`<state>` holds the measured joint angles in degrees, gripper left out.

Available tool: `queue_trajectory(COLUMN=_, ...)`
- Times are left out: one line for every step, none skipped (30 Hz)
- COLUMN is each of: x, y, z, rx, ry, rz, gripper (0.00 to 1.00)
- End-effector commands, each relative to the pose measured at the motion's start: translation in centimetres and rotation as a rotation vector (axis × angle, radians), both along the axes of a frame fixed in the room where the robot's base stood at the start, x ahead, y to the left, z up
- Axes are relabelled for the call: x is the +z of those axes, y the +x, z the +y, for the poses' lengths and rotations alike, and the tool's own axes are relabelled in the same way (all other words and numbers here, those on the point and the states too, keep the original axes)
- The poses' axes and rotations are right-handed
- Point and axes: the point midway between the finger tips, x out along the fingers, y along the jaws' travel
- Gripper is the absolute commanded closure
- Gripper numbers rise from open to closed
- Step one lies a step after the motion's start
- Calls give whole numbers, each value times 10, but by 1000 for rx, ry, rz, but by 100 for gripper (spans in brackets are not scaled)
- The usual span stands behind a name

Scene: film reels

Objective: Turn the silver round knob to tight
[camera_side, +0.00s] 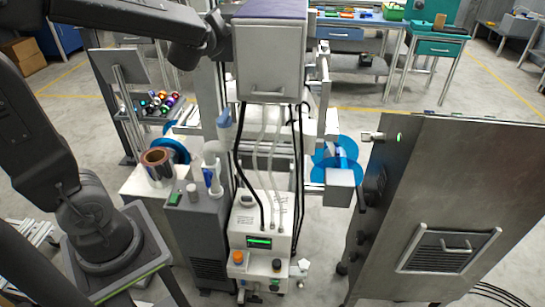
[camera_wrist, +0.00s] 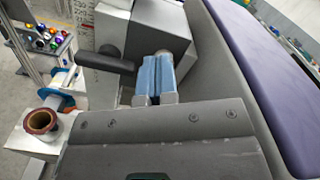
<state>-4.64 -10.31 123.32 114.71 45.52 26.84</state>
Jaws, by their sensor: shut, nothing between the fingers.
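My gripper (camera_wrist: 156,76) shows in the wrist view as two blue-grey finger pads pressed together, with nothing between them. In the side view my arm reaches in from the left to the grey purple-topped box (camera_side: 270,58), and the fingertips cannot be made out there. A small silver-grey round knob (camera_side: 193,190) stands on top of the dark grey cabinet (camera_side: 205,235), well below my wrist; I cannot tell if it is the task's knob. No silver round knob is clear in the wrist view. A dark handle (camera_wrist: 105,61) shows beyond the fingers, left of them.
The purple-topped box (camera_wrist: 260,70) fills the right of the wrist view, close beside my fingers. Black and clear hoses (camera_side: 264,150) hang below it to a white control unit (camera_side: 260,215). Film reels (camera_side: 335,155) flank the machine. A large metal cabinet (camera_side: 450,190) stands right.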

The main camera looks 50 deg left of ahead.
Motion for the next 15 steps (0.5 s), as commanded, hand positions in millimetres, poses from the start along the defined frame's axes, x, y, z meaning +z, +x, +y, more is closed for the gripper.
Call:
queue_trajectory(x=-1, y=5, z=6, rx=2, ry=-2, rz=1, gripper=100)
queue_trajectory(x=-1, y=8, z=8, rx=2, ry=-2, rz=2, gripper=100)
queue_trajectory(x=-1, y=11, z=12, rx=2, ry=-1, rz=2, gripper=100)
queue_trajectory(x=-1, y=13, z=14, rx=2, ry=-1, rz=1, gripper=100)
queue_trajectory(x=-1, y=15, z=16, rx=2, ry=-2, rz=1, gripper=100)
queue_trajectory(x=-1, y=18, z=18, rx=1, ry=-2, rz=1, gripper=100)
queue_trajectory(x=-1, y=19, z=20, rx=1, ry=-2, rz=1, gripper=100)
queue_trajectory(x=0, y=21, z=22, rx=0, ry=-2, rz=0, gripper=100)
queue_trajectory(x=0, y=23, z=23, rx=0, ry=-1, rz=1, gripper=100)
queue_trajectory(x=0, y=24, z=24, rx=0, ry=0, rz=0, gripper=100)
queue_trajectory(x=0, y=25, z=25, rx=0, ry=0, rz=0, gripper=100)
queue_trajectory(x=0, y=26, z=27, rx=0, ry=0, rz=0, gripper=100)
queue_trajectory(x=0, y=27, z=27, rx=0, ry=1, rz=-1, gripper=100)
queue_trajectory(x=0, y=28, z=28, rx=0, ry=1, rz=-1, gripper=100)
queue_trajectory(x=0, y=28, z=28, rx=0, ry=2, rz=-1, gripper=100)
